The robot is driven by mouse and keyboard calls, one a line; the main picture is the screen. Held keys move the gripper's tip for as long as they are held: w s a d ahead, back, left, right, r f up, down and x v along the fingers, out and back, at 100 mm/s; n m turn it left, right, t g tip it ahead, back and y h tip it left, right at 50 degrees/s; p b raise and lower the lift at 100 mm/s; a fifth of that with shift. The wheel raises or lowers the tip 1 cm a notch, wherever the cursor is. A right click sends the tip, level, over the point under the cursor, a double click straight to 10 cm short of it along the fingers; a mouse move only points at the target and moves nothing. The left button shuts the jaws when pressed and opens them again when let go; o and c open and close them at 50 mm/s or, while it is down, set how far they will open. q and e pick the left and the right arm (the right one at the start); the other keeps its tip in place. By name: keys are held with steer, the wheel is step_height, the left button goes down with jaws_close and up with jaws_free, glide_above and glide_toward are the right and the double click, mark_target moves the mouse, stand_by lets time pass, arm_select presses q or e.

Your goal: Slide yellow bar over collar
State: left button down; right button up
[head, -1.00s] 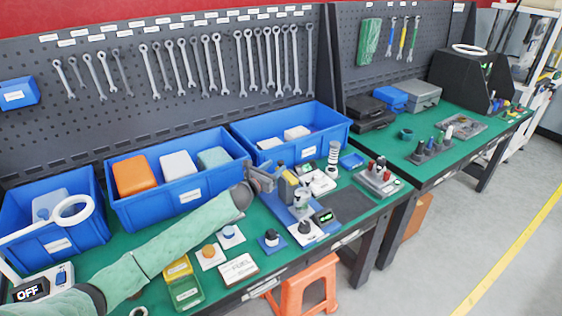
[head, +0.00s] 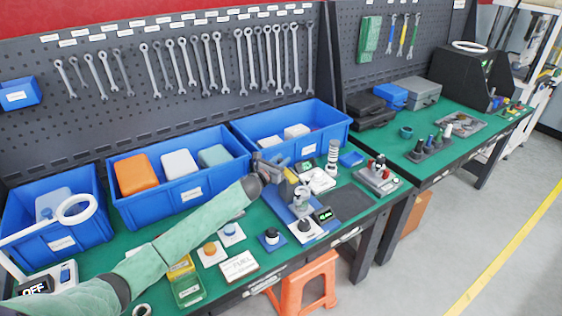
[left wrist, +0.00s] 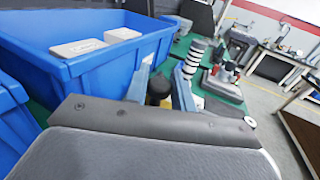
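A blue-based test fixture (head: 312,234) stands on the green bench, with a grey metal post (head: 301,196) and a small green-lit display (head: 324,214). A yellow part (head: 290,175), likely the yellow bar, shows at its back, partly hidden by my left gripper (head: 276,163). In the left wrist view the two grey-blue fingers of the left gripper (left wrist: 162,86) are apart. A black knob (left wrist: 158,90) with yellow below it shows between or beyond them; contact cannot be told. The collar cannot be made out clearly. My right gripper is out of view.
Blue bins (head: 240,128) line the back of the bench. A striped black-and-white stack (head: 333,157) stands right of the gripper, with a red-topped device (head: 378,172) further right. A dark mat (head: 350,204) is clear. Small switch blocks (head: 231,233) lie in front of the arm.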

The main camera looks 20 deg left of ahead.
arm_select(q)
steer(key=shift+s+d, duration=0.25)
steer(key=shift+d, duration=0.05)
steer(key=shift+s+d, duration=0.75)
steer(key=shift+d, duration=0.2)
steer(key=shift+s+d, duration=0.2)
steer(key=c, duration=1.2)
jaws_free()
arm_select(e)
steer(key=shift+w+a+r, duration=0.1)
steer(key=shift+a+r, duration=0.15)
arm_select(q)
steer(key=shift+a, duration=0.1)
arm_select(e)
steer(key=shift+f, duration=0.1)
arm_select(q)
steer(key=shift+s+a+f+b, duration=0.1)
steer(key=shift+s+b, duration=0.25)
steer(key=b+v, duration=0.2)
steer(key=v, duration=0.5)
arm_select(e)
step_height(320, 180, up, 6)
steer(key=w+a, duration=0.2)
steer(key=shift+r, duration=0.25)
